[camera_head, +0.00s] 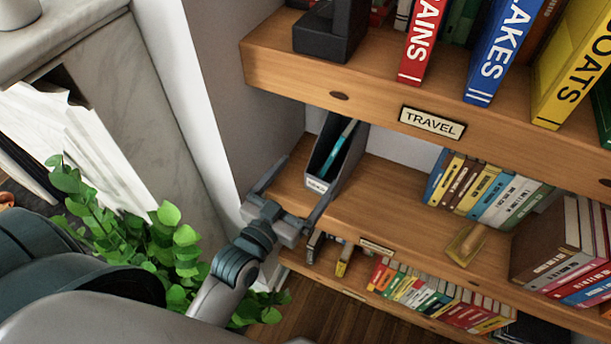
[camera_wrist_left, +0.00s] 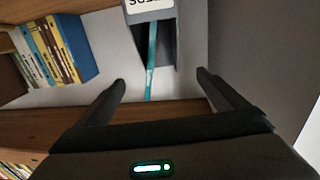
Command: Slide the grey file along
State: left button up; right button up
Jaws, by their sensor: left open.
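The grey file (camera_head: 352,158) stands on the middle shelf at its left end, with a white label on its front and a teal item (camera_head: 335,150) inside. It also shows in the left wrist view (camera_wrist_left: 188,40), label upside down, at the top middle. My left gripper (camera_head: 308,175) is open at the file's front, one finger toward each side of it. In the left wrist view, the fingers (camera_wrist_left: 161,78) stand apart with the file between them in the picture. I cannot tell whether they touch it. My right gripper is not in view.
The shelf (camera_head: 385,200) is clear right of the file up to a row of books (camera_head: 485,190). The TRAVEL shelf (camera_head: 380,95) overhangs it. A grey side wall (camera_head: 240,80) is on the left. A leafy plant (camera_head: 150,245) stands near my arm.

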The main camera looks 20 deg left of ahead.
pick_arm(q)
jog(key=w, duration=0.5)
jog(key=w+d+p, duration=0.1)
jog(key=w, duration=0.5)
jog(key=w+d+p, duration=0.1)
jog(key=w, duration=0.4)
jog(key=shift+w+d, duration=0.15)
jog(key=shift+d, duration=0.05)
jog(key=shift+w, duration=0.4)
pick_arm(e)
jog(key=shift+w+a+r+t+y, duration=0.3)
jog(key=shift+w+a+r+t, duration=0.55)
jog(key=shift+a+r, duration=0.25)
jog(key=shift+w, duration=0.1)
pick_arm(q)
jog(key=shift+c, duration=0.3)
